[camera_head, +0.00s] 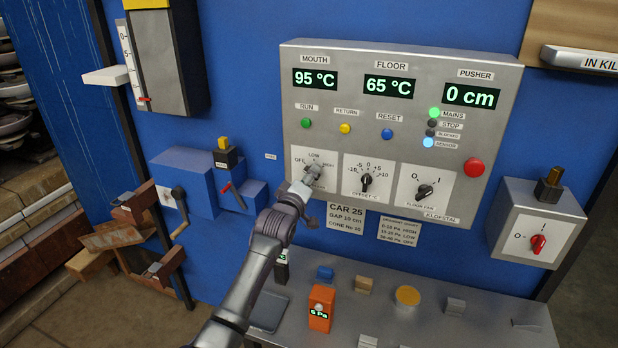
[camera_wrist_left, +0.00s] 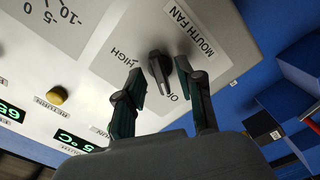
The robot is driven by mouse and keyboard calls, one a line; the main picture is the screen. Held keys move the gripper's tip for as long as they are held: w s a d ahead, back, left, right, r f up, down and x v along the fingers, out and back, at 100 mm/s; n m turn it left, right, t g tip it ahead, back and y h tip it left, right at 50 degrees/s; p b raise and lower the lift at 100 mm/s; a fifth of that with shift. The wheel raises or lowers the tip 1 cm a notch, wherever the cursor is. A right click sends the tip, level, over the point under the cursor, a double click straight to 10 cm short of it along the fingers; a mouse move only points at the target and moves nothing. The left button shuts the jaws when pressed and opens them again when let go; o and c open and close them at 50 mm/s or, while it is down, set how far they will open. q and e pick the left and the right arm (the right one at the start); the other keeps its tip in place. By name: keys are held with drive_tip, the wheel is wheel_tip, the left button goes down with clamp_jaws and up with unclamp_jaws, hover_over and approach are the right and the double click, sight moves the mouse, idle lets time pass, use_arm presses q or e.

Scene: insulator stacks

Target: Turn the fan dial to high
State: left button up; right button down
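The mouth fan dial is a dark knob (camera_wrist_left: 160,68) on a white plate (camera_head: 331,163) at the lower left of the grey control panel. Its plate reads OFF, LOW and HIGH. My left gripper (camera_head: 307,178) is at this dial and hides most of the knob in the head view. In the left wrist view the fingers (camera_wrist_left: 161,76) stand apart, one on each side of the knob; the right finger is very near it. I cannot tell whether they touch it. The knob's pointer setting is unclear. My right gripper is not in view.
A blue box with a crank (camera_head: 179,194) is to the left. A grey bench (camera_head: 430,325) with small blocks lies below.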

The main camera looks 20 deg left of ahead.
use_arm(q)
clamp_jaws()
drive_tip(key=shift+m, duration=0.3)
drive_tip(key=m, duration=2.3)
drive_tip(key=shift+a+f+b, duration=0.1)
drive_tip(key=shift+b, duration=0.3)
drive_tip(key=shift+m, duration=0.3)
unclamp_jaws()
